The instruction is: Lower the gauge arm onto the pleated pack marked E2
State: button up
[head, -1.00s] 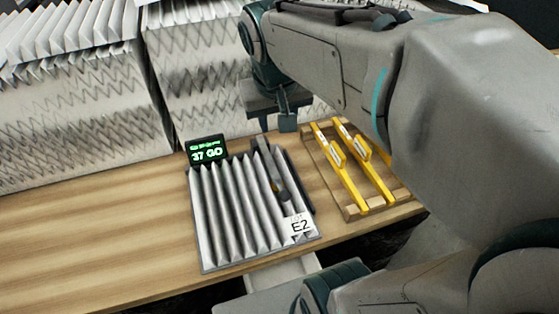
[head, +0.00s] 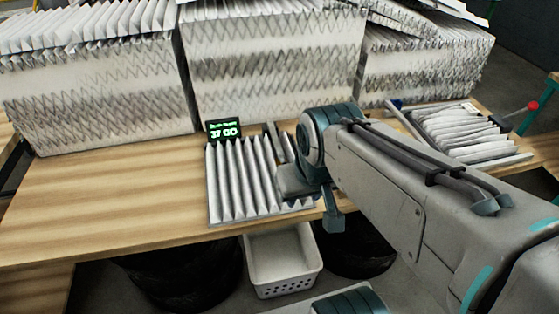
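The pleated pack (head: 240,185) lies on the wooden bench, its white pleats running front to back. Its front right corner, where the E2 tag showed earlier, is covered by my gripper and wrist. A small display (head: 224,131) at its back left corner reads "37 GO" in green. Part of a grey bar, which looks like the gauge arm (head: 276,141), shows at the pack's back right; the rest is hidden behind my wrist. My gripper (head: 333,222) points down near the bench's front edge, right of the pack. Its finger gap cannot be made out.
Tall stacks of pleated filters (head: 270,65) line the back of the bench (head: 110,195). Another pleated pack (head: 465,132) lies at the right, near a red-knobbed lever (head: 533,106). A white perforated bin (head: 283,262) stands below the front edge. The bench's left side is clear.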

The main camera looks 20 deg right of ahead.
aim_at(281, 160)
jog(key=u, duration=1.75)
jog(key=k, duration=0.8)
jog(key=z, duration=1.3)
jog(key=i, duration=0.5)
jog(key=u, duration=0.05)
